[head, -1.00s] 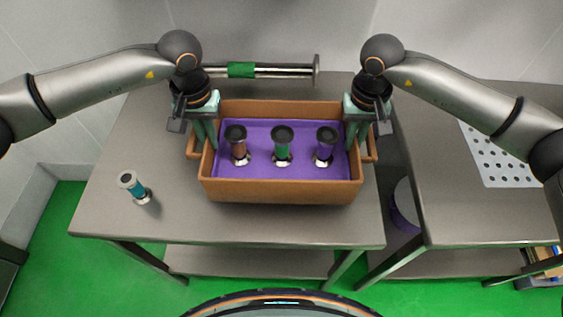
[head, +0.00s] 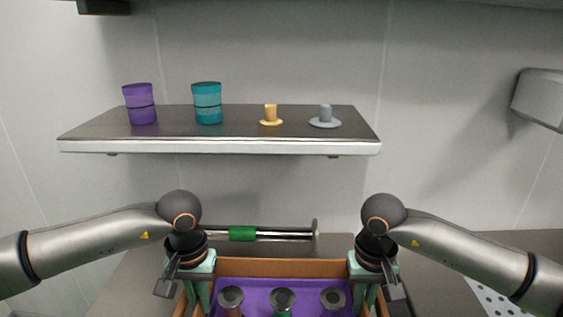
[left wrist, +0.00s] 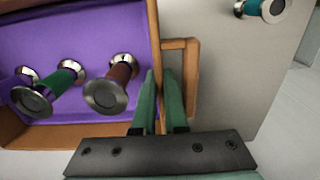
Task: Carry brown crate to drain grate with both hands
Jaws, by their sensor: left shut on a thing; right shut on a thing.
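The brown crate (head: 283,268) with a purple inside is at the bottom of the head view, its front cut off. It holds three dark-capped pieces, banded brown (left wrist: 120,78), green (left wrist: 58,83) and purple. My left gripper (head: 197,297) is shut on the crate's left side; the left wrist view shows its fingers at the side wall (left wrist: 153,35) beside the handle (left wrist: 193,75). My right gripper (head: 363,297) is shut on the crate's right side. The drain grate (head: 492,297), a pale plate with holes, shows partly at the lower right, behind my right arm.
A wall shelf (head: 250,146) above holds a purple cup (head: 140,103), a teal cup (head: 207,103) and two small knobbed pieces. A steel bar with a green band (head: 242,233) lies behind the crate. A teal-banded piece (left wrist: 265,8) stands on the table left of the crate.

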